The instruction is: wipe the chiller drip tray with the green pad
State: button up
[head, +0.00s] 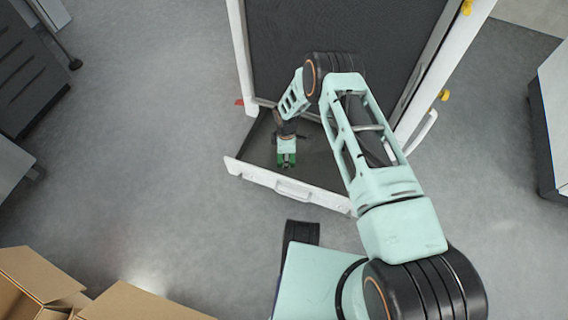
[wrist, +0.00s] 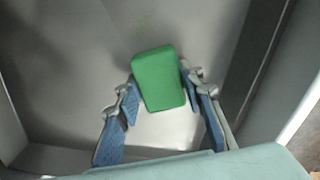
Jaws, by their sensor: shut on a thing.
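The chiller drip tray (head: 325,173) is pulled out like a drawer at the front of the chiller. It has a white front with a handle and a grey inside. My gripper (head: 287,155) reaches down into the left part of the tray, near its front wall. It is shut on the green pad (wrist: 158,80), a block held between the fingertips. In the wrist view the tray floor (wrist: 75,60) lies around the pad. I cannot tell whether the pad touches the floor.
The white chiller (head: 243,45) with its dark grille (head: 340,30) rises behind the tray. A white handle (head: 424,130) sticks out at its right side. Open cardboard boxes (head: 130,302) stand at the lower left, and dark cabinets (head: 25,65) at the far left. The floor left of the tray is clear.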

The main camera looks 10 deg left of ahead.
aim_at(277, 170)
jog(key=shift+w+d+f, duration=0.1)
jog(key=shift+w+d, duration=0.1)
jog(key=shift+w, duration=0.85)
jog(key=shift+w+d, duration=0.15)
jog(key=shift+w, duration=0.9)
jog(key=shift+w+a, duration=0.1)
jog(key=shift+a, duration=1.05)
jog(key=shift+s+r+p, duration=0.2)
jog(key=shift+s+p, duration=0.5)
jog(key=shift+s, duration=0.25)
jog(key=shift+s+a+f+p, duration=0.15)
jog(key=shift+s+p, duration=0.4)
jog(key=shift+s, duration=0.55)
jog(key=shift+s+a+p, duration=0.2)
jog(key=shift+s+p, duration=0.3)
jog(key=shift+s, duration=0.6)
jog(key=shift+s+a+f, duration=0.1)
jog(key=shift+s+f, duration=0.1)
jog(key=shift+s, duration=0.75)
jog(key=shift+w+r+p, duration=0.15)
jog(key=shift+r+p, duration=1.9)
jog(key=shift+r, duration=1.05)
jog(key=shift+r+p, duration=0.55)
jog(key=shift+r, duration=0.95)
